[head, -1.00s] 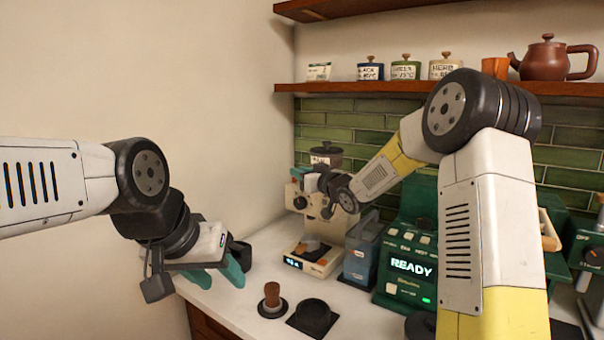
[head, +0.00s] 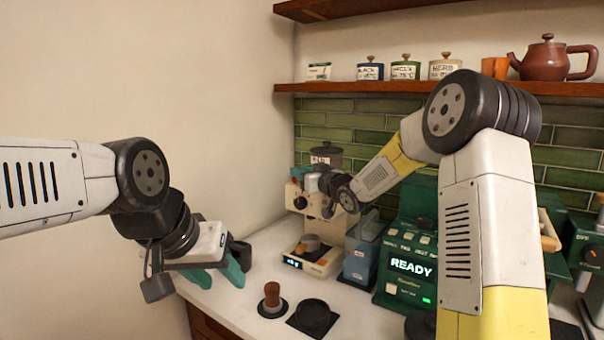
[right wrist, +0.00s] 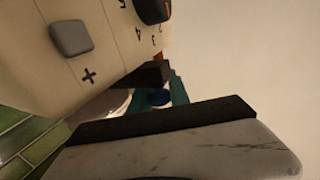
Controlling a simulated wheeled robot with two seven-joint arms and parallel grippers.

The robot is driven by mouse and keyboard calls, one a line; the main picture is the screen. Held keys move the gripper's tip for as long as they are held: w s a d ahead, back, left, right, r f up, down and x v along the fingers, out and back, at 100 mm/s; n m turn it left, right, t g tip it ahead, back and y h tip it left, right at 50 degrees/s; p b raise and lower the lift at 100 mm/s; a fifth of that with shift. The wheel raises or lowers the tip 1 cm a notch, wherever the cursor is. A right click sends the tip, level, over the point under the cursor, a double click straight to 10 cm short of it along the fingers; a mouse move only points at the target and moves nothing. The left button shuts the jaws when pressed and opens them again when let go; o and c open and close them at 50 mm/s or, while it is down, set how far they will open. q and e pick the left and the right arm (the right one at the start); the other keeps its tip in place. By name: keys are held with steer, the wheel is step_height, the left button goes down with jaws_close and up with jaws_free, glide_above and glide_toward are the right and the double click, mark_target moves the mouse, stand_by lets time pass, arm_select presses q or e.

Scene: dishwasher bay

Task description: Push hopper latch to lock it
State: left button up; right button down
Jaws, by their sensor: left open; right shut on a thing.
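The cream coffee grinder (head: 318,228) stands at the back left of the counter with its dark hopper (head: 326,157) on top. My right gripper (head: 299,174) is at the grinder's upper left, just below the hopper. The grinder's cream face (right wrist: 100,35) fills the upper left there. My left gripper (head: 216,274) is open and empty, above the counter's left end.
A blue-grey container (head: 361,255) and a green machine reading READY (head: 408,265) stand right of the grinder. A shelf (head: 420,88) with canisters and a teapot runs above.

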steer(key=shift+w+d, duration=0.7)
steer(key=shift+w, duration=0.25)
steer(key=c, duration=1.3)
jaws_free()
steer(key=shift+w, duration=0.1)
steer(key=shift+o, duration=0.2)
steer(key=v, duration=0.8)
